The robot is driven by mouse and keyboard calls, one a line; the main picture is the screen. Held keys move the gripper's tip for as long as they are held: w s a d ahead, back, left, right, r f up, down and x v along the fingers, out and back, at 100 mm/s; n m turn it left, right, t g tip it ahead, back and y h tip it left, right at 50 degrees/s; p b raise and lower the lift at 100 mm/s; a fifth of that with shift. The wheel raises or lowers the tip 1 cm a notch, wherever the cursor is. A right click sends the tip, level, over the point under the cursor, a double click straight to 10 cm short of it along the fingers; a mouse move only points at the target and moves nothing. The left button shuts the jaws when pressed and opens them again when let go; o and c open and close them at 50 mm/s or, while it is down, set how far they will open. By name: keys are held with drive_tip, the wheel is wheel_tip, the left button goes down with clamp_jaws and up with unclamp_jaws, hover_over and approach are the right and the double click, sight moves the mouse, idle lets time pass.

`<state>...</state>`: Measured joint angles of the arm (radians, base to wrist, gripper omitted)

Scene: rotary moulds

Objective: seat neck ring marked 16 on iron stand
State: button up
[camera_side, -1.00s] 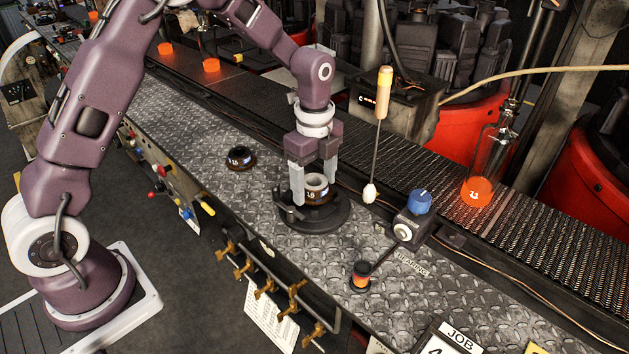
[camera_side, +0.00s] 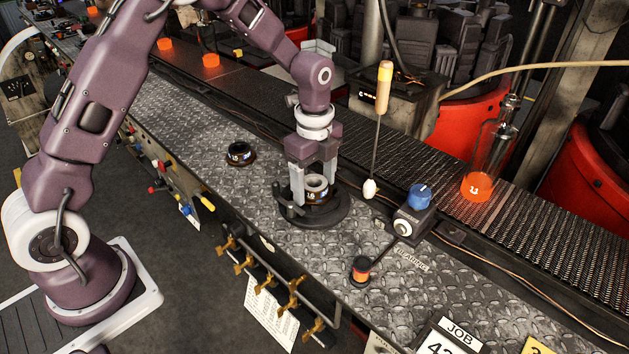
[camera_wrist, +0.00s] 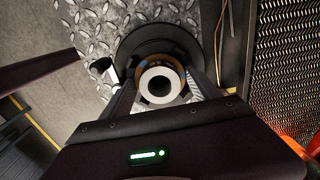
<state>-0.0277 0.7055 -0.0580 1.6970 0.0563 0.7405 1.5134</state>
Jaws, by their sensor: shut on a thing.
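A dark neck ring with a pale centre and a brown-gold band (camera_side: 317,187) is at the middle of the black round iron stand (camera_side: 334,212). Its small white mark is too small to read surely. My gripper (camera_side: 314,192) points straight down with a finger on each side of the ring and is shut on it. In the wrist view the ring (camera_wrist: 160,84) lies between the fingers, above the stand's dark disc (camera_wrist: 152,37). I cannot tell whether the ring rests fully on the stand. A second dark ring (camera_side: 240,154) lies on the plate to the left, its mark unclear.
A blue-knobbed box (camera_side: 415,215) with an arm ending in an orange-banded cup (camera_side: 361,270) stands right of the iron stand. A wooden-handled swab (camera_side: 383,95) stands behind it. A conveyor (camera_side: 410,165) carries a glowing bottle (camera_side: 478,186). The diamond plate at front right is mostly clear.

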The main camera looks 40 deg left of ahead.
drive_tip(key=o, duration=1.8)
drive_tip(key=shift+c, duration=0.2)
drive_tip(key=shift+o, duration=0.3)
drive_tip(key=shift+s, duration=0.1)
wheel_tip(320, 180, up, 7)
drive_tip(key=shift+r, duration=0.1)
wheel_tip(320, 180, up, 7)
